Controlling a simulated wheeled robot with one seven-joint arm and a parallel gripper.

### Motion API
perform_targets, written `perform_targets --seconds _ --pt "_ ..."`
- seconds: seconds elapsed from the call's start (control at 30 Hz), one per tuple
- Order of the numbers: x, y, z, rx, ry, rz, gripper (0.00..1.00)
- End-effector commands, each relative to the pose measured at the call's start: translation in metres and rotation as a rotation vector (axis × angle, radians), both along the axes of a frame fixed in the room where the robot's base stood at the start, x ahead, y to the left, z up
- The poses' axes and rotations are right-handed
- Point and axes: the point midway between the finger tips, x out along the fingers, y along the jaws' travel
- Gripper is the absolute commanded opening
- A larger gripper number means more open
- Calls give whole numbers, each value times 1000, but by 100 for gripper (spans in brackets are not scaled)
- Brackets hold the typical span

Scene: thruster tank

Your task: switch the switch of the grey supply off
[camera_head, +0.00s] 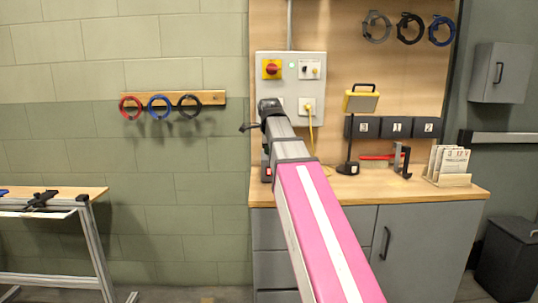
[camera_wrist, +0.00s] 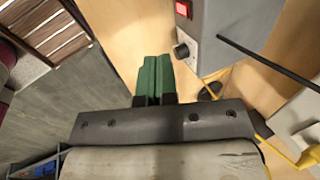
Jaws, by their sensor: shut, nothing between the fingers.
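The grey supply (camera_wrist: 232,32) is a grey box in the upper right of the wrist view. Its lit red switch (camera_wrist: 183,8) sits at the top edge, with a dark knob (camera_wrist: 181,51) below it. I cannot tell the switch's position. My gripper (camera_wrist: 154,58) has green fingers closed together with nothing between them. The fingertips appear to the left of the knob and below the switch in the picture, apart from both. In the head view a sliver of the supply (camera_head: 265,160) shows on the worktop, mostly hidden by my arm.
A black rod or cable (camera_wrist: 265,58) crosses in front of the supply. A yellow cable (camera_wrist: 278,153) runs at the lower right. The wall panel (camera_head: 290,85) hangs above the worktop (camera_head: 333,190). A yellow lamp (camera_head: 360,101) stands to the right of my arm.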

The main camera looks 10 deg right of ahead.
Motion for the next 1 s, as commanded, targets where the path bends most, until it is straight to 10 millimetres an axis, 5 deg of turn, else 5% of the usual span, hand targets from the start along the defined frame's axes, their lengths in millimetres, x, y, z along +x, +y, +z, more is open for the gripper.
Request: perform_targets --seconds 0.77,1.0 --pt "-5 -7 -14 11 66 0 0" --pt "0 -7 -32 11 67 0 0"
